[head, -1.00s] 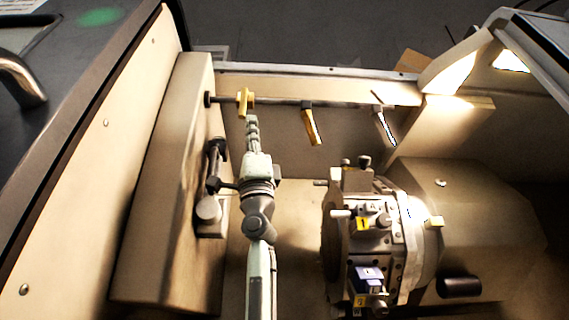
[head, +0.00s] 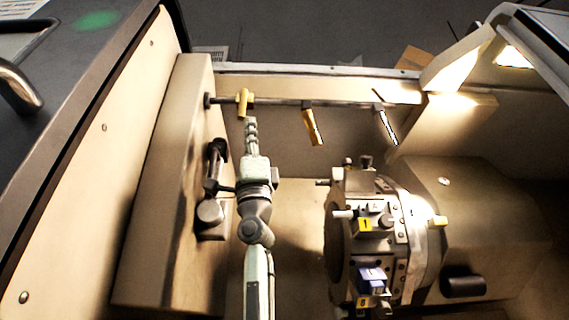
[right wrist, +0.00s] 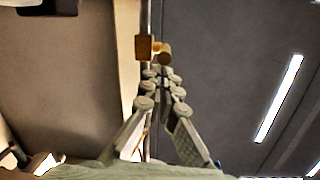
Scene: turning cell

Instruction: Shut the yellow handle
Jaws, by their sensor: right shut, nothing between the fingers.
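A yellow handle (head: 244,102) sits on the left part of a thin horizontal pipe along the back wall. Its end also shows in the right wrist view (right wrist: 143,47), just beyond my fingertips. My right gripper (head: 251,123) is shut and empty, its tips just in front of the handle, slightly to its right in the head view. In the right wrist view the fingertips (right wrist: 157,74) are close together just short of the handle; I cannot tell whether they touch it. My left gripper is not in view.
The pipe (head: 280,103) also carries an amber lever (head: 312,128) and a pale, glaring lever (head: 387,126) further right. A tool turret (head: 370,225) stands right of my right arm. A beige panel with a dark lever-like fitting (head: 213,185) is close on the left.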

